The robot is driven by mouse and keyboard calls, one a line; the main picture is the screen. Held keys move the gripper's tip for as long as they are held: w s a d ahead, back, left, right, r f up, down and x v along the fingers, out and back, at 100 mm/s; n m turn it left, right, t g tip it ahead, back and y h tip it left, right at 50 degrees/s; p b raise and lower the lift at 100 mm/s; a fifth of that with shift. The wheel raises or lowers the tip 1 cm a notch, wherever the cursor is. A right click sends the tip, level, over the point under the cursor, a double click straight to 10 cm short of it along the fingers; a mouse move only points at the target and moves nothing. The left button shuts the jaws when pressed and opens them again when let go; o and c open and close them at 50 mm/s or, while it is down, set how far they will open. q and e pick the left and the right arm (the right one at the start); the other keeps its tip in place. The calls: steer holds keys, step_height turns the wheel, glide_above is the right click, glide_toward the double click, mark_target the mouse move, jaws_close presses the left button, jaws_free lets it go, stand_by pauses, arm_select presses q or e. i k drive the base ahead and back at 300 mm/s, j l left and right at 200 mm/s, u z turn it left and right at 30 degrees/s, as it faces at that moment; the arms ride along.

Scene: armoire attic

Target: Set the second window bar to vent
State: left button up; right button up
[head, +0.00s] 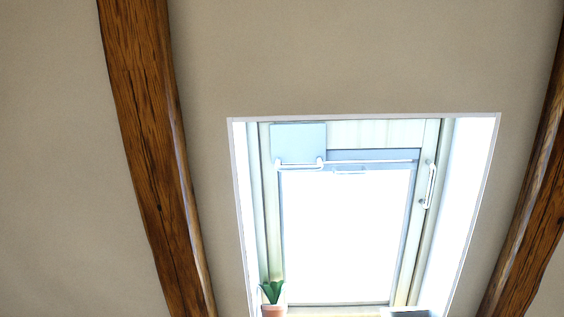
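One roof window (345,230) is in the head view, set in a white recess in the sloped ceiling. A thin pale bar (370,162) runs across the top of its sash. At the bar's left end is a white handle-like piece with two rounded ends, below a pale blue plate (298,142). I cannot tell the bar's setting, nor whether this is the second window. A white upright handle (430,185) is on the right side of the frame. Neither of my grippers is in view.
A dark wooden beam (152,150) slopes down on the left, and another beam (528,215) on the right. A green plant in a terracotta pot (273,311) stands at the window's lower left. A dark object (409,314) is cut off at the lower right.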

mark_target(300, 143)
steer(key=u, duration=1.4)
steer(key=l+u, duration=0.55)
steer(key=l, duration=0.1)
